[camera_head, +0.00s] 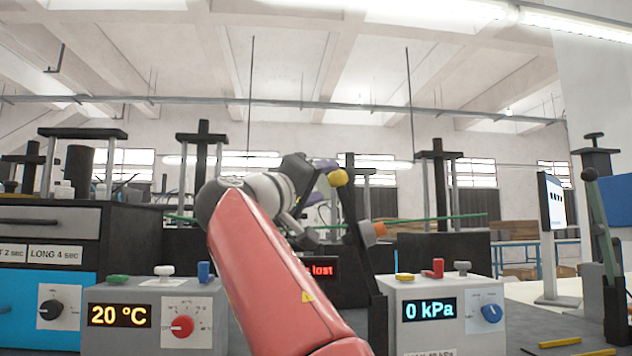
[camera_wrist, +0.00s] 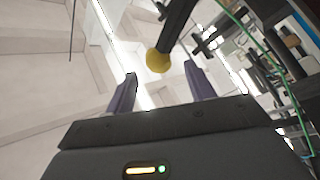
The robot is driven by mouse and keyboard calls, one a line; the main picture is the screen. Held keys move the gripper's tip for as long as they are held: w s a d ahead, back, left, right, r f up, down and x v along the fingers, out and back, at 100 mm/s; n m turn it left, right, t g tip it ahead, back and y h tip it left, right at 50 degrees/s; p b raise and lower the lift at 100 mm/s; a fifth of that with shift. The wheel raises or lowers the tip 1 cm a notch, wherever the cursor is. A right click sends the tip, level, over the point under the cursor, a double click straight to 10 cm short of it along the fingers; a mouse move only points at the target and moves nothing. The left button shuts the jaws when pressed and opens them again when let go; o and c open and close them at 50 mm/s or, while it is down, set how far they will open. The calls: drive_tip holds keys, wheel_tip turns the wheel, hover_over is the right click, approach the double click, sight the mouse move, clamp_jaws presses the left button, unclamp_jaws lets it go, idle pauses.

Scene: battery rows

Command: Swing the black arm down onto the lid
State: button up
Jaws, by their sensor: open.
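The black arm (camera_head: 352,212) stands raised, nearly upright, behind my red arm link in the head view. A yellow knob (camera_head: 337,178) is at its top end. In the wrist view the black arm (camera_wrist: 178,22) comes in from the top and its yellow knob (camera_wrist: 158,60) lies between the tips of my gripper (camera_wrist: 160,78). The two purple fingers are open, one on each side of the knob, and I cannot tell if either touches it. In the head view my gripper (camera_head: 326,182) is at the knob. I cannot make out the lid; my arm hides part of that area.
A temperature box (camera_head: 150,315) reading 20 °C stands at left. A pressure box (camera_head: 448,312) reading 0 kPa stands right of my arm. An orange knob (camera_head: 379,229) is beside the black arm. Black presses stand behind. A lever (camera_head: 598,220) and a screen (camera_head: 553,215) are at far right.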

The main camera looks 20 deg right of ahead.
sight(343, 177)
drive_tip(key=p+x, duration=0.2)
drive_tip(key=x, duration=0.5)
drive_tip(key=shift+d+r, duration=0.1)
drive_tip(key=shift+d, duration=0.25)
clamp_jaws()
